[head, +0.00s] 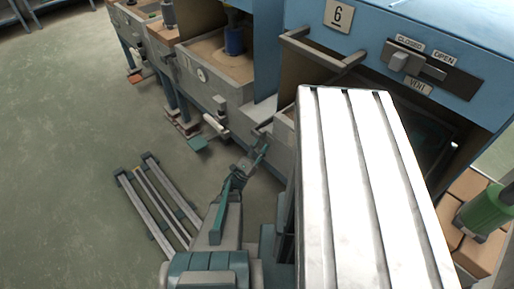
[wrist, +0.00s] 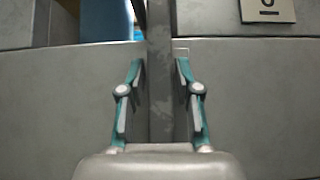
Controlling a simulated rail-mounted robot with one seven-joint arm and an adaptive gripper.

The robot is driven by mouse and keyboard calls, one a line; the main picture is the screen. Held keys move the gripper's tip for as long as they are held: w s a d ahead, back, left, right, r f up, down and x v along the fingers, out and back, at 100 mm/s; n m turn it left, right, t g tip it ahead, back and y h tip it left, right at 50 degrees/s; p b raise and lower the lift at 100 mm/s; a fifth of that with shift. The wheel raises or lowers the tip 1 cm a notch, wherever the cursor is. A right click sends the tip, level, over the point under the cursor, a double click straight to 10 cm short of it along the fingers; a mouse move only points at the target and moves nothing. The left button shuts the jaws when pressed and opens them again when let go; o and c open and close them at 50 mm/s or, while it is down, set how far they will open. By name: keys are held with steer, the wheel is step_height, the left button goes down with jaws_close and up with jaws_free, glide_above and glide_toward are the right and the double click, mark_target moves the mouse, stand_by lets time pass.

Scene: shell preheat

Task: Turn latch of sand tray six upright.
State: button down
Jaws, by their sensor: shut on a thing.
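My gripper (head: 262,148) is at the front of the bay marked 6, low beside the grey tray front. In the wrist view my gripper (wrist: 158,75) has its two teal fingers on either side of a grey bar (wrist: 160,100), which looks like the latch of sand tray six. The bar stands upright in that view, running from the top edge down behind the gripper body. The fingers are shut on it. The grey tray front (wrist: 250,100) lies behind it. In the head view the latch is too small and hidden to make out clearly.
A number plate 6 (head: 338,15) is on the blue housing, with a vent slider (head: 412,64) marked CLOSED and OPEN. A large ribbed white panel (head: 365,180) blocks much of the view. A neighbouring sand tray (head: 218,88) stands left. The floor at left is mostly clear.

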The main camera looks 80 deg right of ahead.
stand_by(0.5)
steer(key=c, duration=1)
jaws_free()
steer(key=shift+o, duration=0.2)
steer(key=v, duration=1.2)
